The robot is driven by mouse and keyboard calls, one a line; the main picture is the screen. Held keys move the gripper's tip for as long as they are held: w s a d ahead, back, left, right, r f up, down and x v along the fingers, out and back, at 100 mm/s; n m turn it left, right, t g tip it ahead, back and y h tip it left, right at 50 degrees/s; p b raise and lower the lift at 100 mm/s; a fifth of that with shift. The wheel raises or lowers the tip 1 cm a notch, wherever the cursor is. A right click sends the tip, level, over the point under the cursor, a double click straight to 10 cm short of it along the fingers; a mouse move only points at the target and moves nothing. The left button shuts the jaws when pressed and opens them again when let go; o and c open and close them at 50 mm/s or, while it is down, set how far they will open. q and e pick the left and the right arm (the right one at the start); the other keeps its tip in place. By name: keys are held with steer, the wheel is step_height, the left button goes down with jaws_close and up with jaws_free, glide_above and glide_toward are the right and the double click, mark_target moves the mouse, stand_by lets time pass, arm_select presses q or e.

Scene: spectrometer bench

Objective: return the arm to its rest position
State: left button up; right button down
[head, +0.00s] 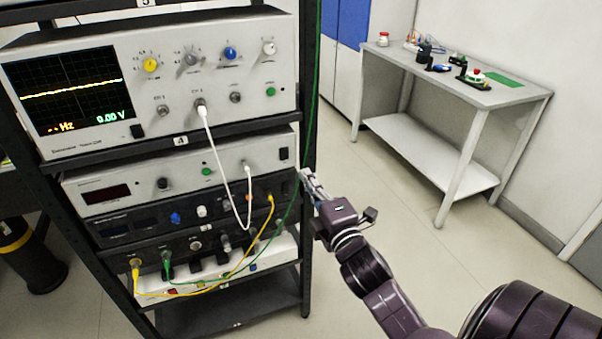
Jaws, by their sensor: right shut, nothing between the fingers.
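My right gripper (311,184) is in front of the right post of the black equipment rack (310,120), level with the middle instruments. Its fingers are shut with nothing between them. My right arm reaches up to it from the lower right corner. I cannot tell from this view whether the fingertips touch the rack. My left gripper is not in view.
The rack holds an oscilloscope (150,130) with a lit trace and a white instrument (130,185) below it. A white cable (226,170) and a yellow cable (235,272) hang in front. A workbench (475,98) stands at the back right. Open floor lies between.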

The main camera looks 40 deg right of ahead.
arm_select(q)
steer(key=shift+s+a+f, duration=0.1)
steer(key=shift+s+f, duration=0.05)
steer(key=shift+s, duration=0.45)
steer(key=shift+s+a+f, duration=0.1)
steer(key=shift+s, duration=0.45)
arm_select(e)
steer(key=shift+s+a+r, duration=0.1)
steer(key=shift+s+a, duration=0.05)
steer(key=shift+s, duration=0.55)
